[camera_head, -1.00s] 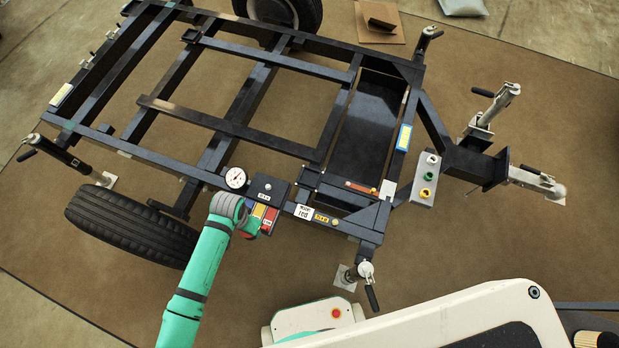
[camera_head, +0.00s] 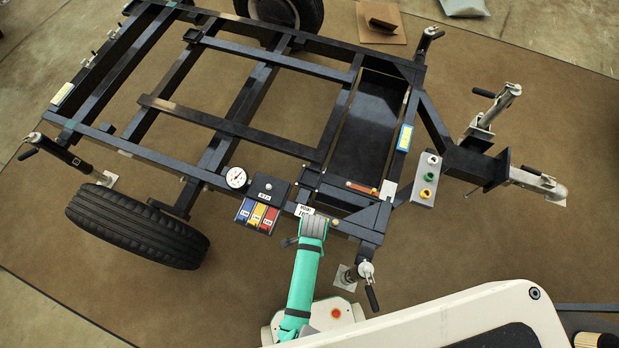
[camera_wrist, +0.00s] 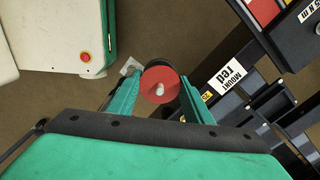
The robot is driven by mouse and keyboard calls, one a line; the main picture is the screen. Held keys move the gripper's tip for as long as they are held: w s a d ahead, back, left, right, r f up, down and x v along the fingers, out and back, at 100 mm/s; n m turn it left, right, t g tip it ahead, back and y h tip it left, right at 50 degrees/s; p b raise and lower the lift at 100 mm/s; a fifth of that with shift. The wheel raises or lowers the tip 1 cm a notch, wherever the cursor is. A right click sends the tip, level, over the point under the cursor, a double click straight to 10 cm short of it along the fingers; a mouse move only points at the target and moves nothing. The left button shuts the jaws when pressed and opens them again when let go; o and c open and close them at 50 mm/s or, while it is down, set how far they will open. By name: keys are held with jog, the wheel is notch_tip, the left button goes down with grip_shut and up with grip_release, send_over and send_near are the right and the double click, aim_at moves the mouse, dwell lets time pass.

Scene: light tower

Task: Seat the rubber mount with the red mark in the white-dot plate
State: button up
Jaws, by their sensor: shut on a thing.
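In the wrist view my gripper (camera_wrist: 160,98) is shut on a round rubber mount with a red face (camera_wrist: 158,78) and a pale metal stud at its middle. It holds the mount clear above the floor, beside the dark frame. In the head view my gripper is at the near frame rail, by the white "MOUNT red" label (camera_head: 305,210); the mount is hidden there. A grey plate (camera_head: 419,198) with white, green and yellow round parts is at the right of the frame. I cannot tell which plate carries the white dot.
A black trailer frame (camera_head: 230,128) fills the middle. Blue, yellow and red bins (camera_head: 257,213) sit on its near rail, beside a round gauge (camera_head: 236,177). A jack stand (camera_head: 365,270) is right of my arm. A tyre (camera_head: 135,225) is at left.

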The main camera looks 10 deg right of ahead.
jog(key=w+a+r+m, duration=0.3)
jog(key=w+r, duration=0.2)
jog(key=w, duration=0.5)
jog(key=w+a+r+m, duration=0.3)
jog(key=w+r, duration=0.2)
jog(key=w, duration=0.5)
send_near(310, 178)
jog(key=shift+s+a+f, duration=0.15)
jog(key=shift+a+f, duration=0.15)
jog(key=shift+a, duration=0.05)
jog(key=shift+d+f, duration=0.2)
jog(key=shift+f, duration=0.15)
jog(key=shift+d+f, duration=0.15)
jog(key=shift+f, duration=1.5)
